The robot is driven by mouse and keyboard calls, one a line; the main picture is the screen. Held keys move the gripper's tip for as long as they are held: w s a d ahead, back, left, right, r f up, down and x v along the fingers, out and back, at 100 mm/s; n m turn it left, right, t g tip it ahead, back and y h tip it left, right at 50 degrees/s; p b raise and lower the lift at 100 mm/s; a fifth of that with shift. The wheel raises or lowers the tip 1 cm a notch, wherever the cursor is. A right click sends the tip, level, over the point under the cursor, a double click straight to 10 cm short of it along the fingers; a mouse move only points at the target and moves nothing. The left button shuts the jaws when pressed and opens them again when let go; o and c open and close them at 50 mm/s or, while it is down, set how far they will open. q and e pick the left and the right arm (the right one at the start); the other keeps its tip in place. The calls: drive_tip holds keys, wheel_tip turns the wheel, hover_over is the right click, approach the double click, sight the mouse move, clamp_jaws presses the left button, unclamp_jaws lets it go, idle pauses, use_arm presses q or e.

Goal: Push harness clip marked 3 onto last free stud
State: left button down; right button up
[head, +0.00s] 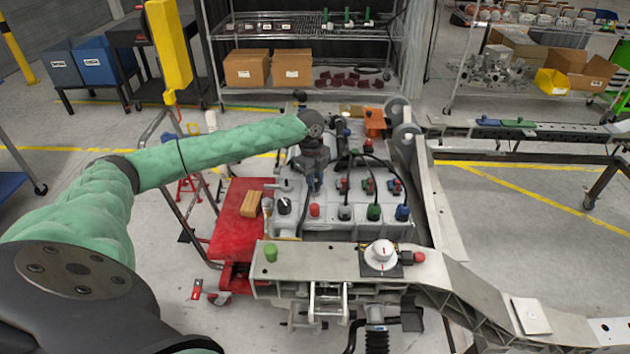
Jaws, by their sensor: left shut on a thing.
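My left gripper (314,186) reaches down over the grey panel (330,228) and is shut on a small dark thing, likely a harness clip. The fingers mostly hide it, and no number can be read. A black harness cable (377,160) loops across the panel to the right of the gripper. Clips with red and blue parts (394,187) sit on the panel right of the gripper. A free stud cannot be made out at this size. My right gripper is not in view.
Along the panel's front edge stand a red knob (315,210), a green knob (374,211) and a blue knob (403,213). A metal chassis beam (320,262) crosses in front. A red cart (233,232) with a tan block (251,204) stands left.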

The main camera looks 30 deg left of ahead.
use_arm(q)
drive_tip(key=shift+f, duration=0.5)
drive_tip(key=c, duration=1.1)
unclamp_jaws()
drive_tip(key=shift+r, duration=0.15)
wheel_tip(320, 180, up, 6)
drive_tip(key=p, duration=0.5)
drive_tip(key=shift+p, duration=0.4)
